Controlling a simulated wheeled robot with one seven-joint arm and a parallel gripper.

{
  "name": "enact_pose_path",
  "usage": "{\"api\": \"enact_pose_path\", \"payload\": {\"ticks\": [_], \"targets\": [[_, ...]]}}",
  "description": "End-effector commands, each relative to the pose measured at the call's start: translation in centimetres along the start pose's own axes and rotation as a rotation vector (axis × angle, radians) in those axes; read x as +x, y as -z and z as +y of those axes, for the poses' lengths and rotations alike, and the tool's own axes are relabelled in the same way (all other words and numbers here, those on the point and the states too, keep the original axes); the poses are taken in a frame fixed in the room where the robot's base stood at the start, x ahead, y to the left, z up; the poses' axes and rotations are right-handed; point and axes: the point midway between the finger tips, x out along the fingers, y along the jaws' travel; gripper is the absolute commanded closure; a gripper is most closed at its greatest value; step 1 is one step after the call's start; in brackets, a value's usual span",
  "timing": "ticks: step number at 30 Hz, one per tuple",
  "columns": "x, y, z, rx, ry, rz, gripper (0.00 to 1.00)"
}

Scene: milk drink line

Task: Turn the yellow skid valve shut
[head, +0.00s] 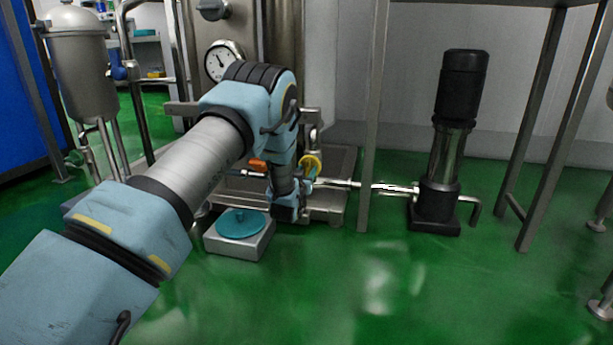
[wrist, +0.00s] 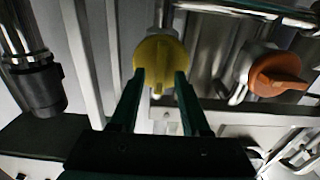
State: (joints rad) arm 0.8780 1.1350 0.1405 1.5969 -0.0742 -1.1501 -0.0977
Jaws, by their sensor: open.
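The yellow skid valve (wrist: 160,55) is a round yellow handle on a metal pipe, in the upper middle of the wrist view. In the head view the yellow valve (head: 311,163) shows just right of my wrist. My gripper (wrist: 160,78) is open, with its two dark green fingertips at either side of the lower part of the yellow handle. I cannot tell whether the fingers touch it. In the head view my arm hides most of the gripper.
An orange valve handle (wrist: 278,75) is close on the right in the wrist view; it also shows left of my wrist in the head view (head: 257,164). A black pump (head: 440,150) stands right of the skid. A grey box with a teal disc (head: 240,223) is below my arm. Green floor is clear in front.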

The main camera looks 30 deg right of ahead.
Motion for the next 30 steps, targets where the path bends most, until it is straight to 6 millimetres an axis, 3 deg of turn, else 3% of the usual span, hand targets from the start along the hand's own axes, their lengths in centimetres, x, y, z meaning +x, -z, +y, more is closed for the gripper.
{"api": "enact_pose_path", "payload": {"ticks": [10,23,30], "targets": [[0.45,0.05,-0.04,0.0,0.0,0.0,0.54],[0.43,0.02,-0.02,0.0,0.0,0.0,1.0],[0.42,0.02,-0.03,0.0,0.0,0.0,1.0]]}}
